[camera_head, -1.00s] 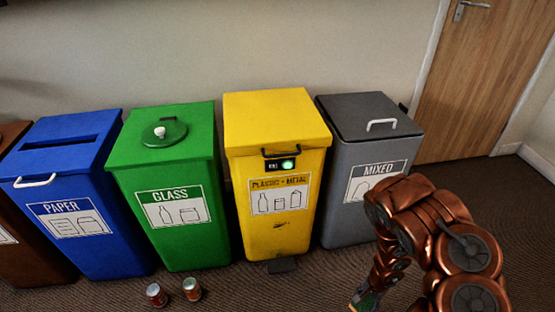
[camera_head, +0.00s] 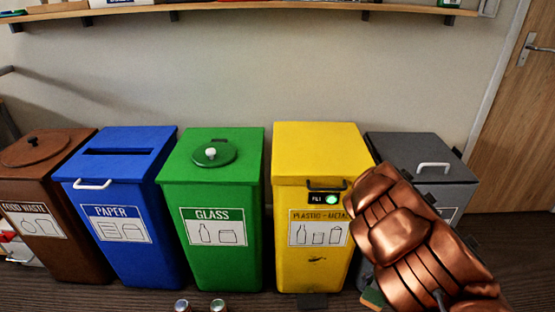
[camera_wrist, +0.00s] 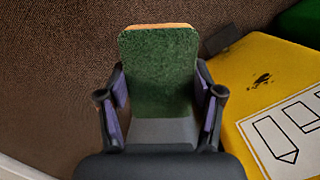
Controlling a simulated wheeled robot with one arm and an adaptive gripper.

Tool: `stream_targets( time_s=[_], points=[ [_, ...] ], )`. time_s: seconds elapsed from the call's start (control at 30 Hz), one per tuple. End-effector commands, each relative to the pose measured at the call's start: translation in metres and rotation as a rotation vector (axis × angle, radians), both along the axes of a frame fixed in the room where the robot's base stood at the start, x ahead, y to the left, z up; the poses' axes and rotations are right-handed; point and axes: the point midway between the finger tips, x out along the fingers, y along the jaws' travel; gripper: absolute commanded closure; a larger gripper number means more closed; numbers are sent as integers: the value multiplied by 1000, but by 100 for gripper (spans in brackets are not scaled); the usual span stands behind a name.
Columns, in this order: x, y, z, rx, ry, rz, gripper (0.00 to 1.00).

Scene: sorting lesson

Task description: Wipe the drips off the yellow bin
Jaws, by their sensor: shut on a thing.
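The yellow bin (camera_head: 296,252) stands between the green and grey bins, labelled plastic and metal. A dark smear (camera_head: 317,259) marks its front below the label; it also shows in the wrist view (camera_wrist: 261,80). My gripper (camera_wrist: 161,92) is shut on a sponge (camera_wrist: 160,68) with a green face and an orange far edge. In the wrist view the sponge is left of the smear and appears apart from the bin. In the head view my arm hides most of the gripper; only a bit of the sponge (camera_head: 372,298) shows at the bottom, right of the bin.
The grey bin (camera_head: 412,147) is partly behind my arm. The green bin (camera_head: 185,240), blue bin (camera_head: 142,265) and brown bin (camera_head: 75,262) stand to the left. Two cans (camera_head: 182,305) sit on the floor (camera_head: 250,306) in front. A dark pedal (camera_wrist: 221,38) juts from the yellow bin's foot.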

Motion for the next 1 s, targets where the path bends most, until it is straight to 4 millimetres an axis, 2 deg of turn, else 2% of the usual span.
stream_targets(
  time_s=[0.03, 0.13, 0.4, 0.73, 0.87, 1.0],
  points=[
    [11, 7, 18, -4, -9, 42, 62],
    [29, 22, 55, -5, -11, 125, 62],
    [64, 54, 132, -2, -6, 304, 62],
    [99, 85, 205, -1, -3, 475, 62],
    [110, 95, 229, -1, -3, 530, 62],
    [118, 102, 244, 1, -3, 566, 62]
  ],
)
